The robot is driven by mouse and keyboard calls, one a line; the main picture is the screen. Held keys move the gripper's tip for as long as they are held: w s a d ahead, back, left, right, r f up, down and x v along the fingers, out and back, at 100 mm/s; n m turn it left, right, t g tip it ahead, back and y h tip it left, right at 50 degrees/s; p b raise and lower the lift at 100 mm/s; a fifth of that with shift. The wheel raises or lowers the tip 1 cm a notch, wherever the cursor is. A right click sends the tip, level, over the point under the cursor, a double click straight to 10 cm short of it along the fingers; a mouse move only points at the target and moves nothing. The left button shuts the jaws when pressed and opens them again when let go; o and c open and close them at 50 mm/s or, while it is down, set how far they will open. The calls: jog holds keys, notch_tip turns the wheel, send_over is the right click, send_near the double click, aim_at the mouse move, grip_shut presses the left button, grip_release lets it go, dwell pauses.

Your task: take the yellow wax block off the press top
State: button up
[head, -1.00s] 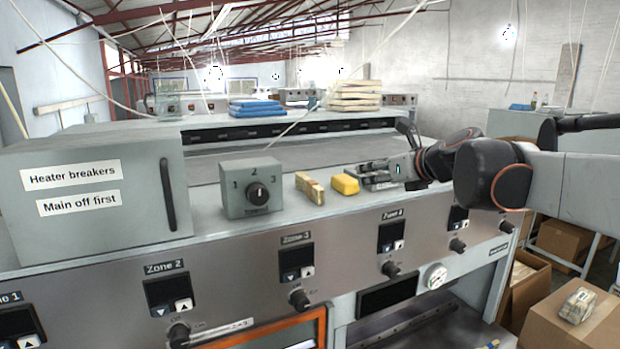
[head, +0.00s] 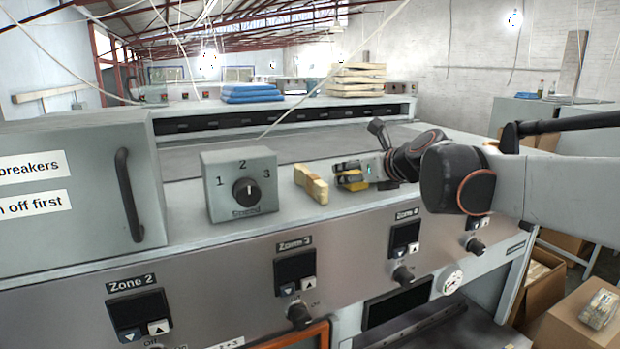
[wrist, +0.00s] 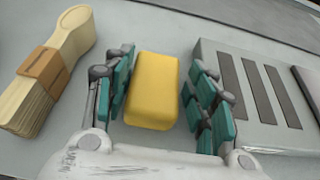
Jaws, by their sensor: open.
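The yellow wax block (wrist: 153,90) lies on the grey press top (head: 290,218). It also shows in the head view (head: 351,187), partly hidden by my gripper. My gripper (wrist: 157,95) is open, with its teal-padded fingers on either side of the block. A narrow gap shows on the right side; the left finger is close to the block, and I cannot tell if it touches. In the head view my gripper (head: 352,178) reaches in from the right, low over the press top.
A banded bundle of wooden spoons (head: 311,184) lies just left of the block, also in the wrist view (wrist: 48,75). A grey speed dial box (head: 240,185) and a breaker cabinet (head: 75,190) stand further left. A grey slotted panel (wrist: 255,95) lies right of my gripper.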

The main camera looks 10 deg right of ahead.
jog(key=shift+s+a+r, duration=0.1)
jog(key=shift+s+r, duration=0.2)
jog(key=shift+s, duration=0.55)
jog(key=c, duration=0.4)
jog(key=shift+w+f, duration=0.1)
jog(key=shift+w, duration=0.15)
jog(key=c, duration=0.5)
